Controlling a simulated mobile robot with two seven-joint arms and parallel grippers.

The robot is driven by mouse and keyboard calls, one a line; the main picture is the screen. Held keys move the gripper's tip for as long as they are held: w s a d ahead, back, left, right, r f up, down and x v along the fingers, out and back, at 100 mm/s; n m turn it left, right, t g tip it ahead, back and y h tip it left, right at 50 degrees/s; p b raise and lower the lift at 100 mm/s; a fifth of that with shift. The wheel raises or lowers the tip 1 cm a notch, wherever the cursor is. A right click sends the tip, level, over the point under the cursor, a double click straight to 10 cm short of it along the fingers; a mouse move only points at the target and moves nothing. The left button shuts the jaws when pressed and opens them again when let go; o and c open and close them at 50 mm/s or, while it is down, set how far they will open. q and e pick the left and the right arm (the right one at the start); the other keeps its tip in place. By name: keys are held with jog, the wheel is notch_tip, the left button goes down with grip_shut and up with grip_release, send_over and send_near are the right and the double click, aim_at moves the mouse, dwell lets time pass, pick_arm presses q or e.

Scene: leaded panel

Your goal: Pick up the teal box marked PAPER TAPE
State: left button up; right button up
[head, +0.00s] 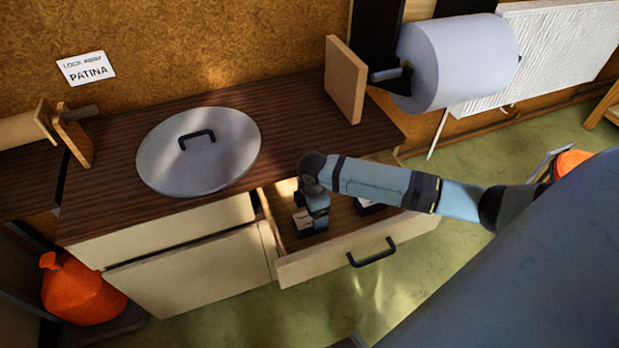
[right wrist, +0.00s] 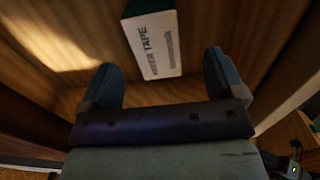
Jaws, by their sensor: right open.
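The teal box marked PAPER TAPE (right wrist: 155,45) lies in the open drawer, its white lettered face toward the right wrist camera and a dark teal side showing. In the head view the box (head: 303,222) is in the left part of the drawer, partly covered by my gripper. My right gripper (right wrist: 162,68) is open and points down into the drawer, also seen in the head view (head: 316,208). The box is just beyond and between its fingertips, with visible space to both fingers. My left gripper is not in view.
The open drawer (head: 335,262) has a black handle. A dark box with white (head: 369,207) lies farther right inside it. A grey round lid (head: 200,165) rests on the wooden top. A paper roll (head: 455,62) hangs behind. An orange container (head: 80,290) stands at lower left.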

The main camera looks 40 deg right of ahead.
aim_at(310, 219)
jog(key=shift+w+a+f+b, duration=0.15)
jog(key=shift+f+b, duration=0.1)
jog(key=shift+f, duration=1.1)
jog(key=shift+w+a+f+b, duration=0.1)
jog(key=shift+w+f+b, duration=0.1)
jog(key=shift+f, duration=1.15)
jog(key=c, duration=1.1)
jog(key=shift+r, duration=0.1)
